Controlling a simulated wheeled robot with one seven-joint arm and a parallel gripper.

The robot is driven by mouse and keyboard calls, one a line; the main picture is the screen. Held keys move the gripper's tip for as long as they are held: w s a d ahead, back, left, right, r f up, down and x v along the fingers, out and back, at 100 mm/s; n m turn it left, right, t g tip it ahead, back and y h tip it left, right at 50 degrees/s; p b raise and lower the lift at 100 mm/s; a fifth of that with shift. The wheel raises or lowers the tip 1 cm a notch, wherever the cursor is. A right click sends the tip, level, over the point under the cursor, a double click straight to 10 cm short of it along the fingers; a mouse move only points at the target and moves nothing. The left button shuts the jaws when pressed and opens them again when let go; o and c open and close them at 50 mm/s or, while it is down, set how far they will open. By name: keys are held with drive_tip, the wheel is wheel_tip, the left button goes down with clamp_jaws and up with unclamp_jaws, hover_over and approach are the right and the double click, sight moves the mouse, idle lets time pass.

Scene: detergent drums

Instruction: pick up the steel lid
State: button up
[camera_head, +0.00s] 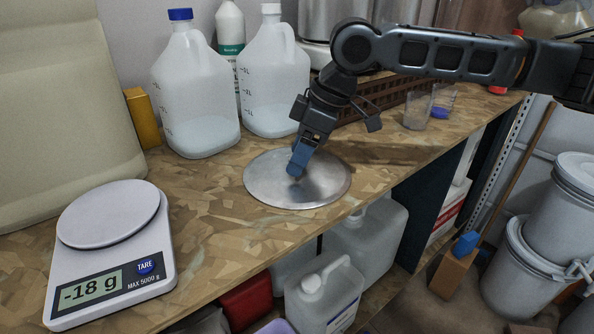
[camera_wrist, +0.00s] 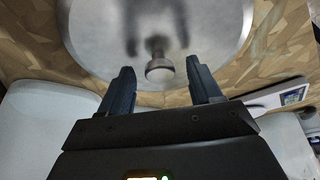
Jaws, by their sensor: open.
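The steel lid (camera_head: 325,186) lies flat on the wooden bench, close to the front edge. It is a round, shiny grey disc. In the wrist view the lid (camera_wrist: 95,35) fills the top middle, and its small round knob (camera_wrist: 159,68) stands up from it. My gripper (camera_head: 297,170) is over the lid with its fingers pointing down at the middle. In the wrist view my gripper (camera_wrist: 160,88) is open, with one finger on each side of the knob and nothing held. The head view hides most of the knob behind my fingers.
A white scale (camera_head: 115,255) reading -18 g stands at the left. Two large clear jugs (camera_head: 195,95) (camera_head: 275,80) stand behind the lid. A brown crate (camera_head: 385,110) and a clear cup (camera_head: 417,110) are behind and to the right. Containers sit on the shelf below.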

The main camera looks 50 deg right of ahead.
clamp_jaws()
idle(0.5)
drive_tip(key=shift+r, duration=0.1)
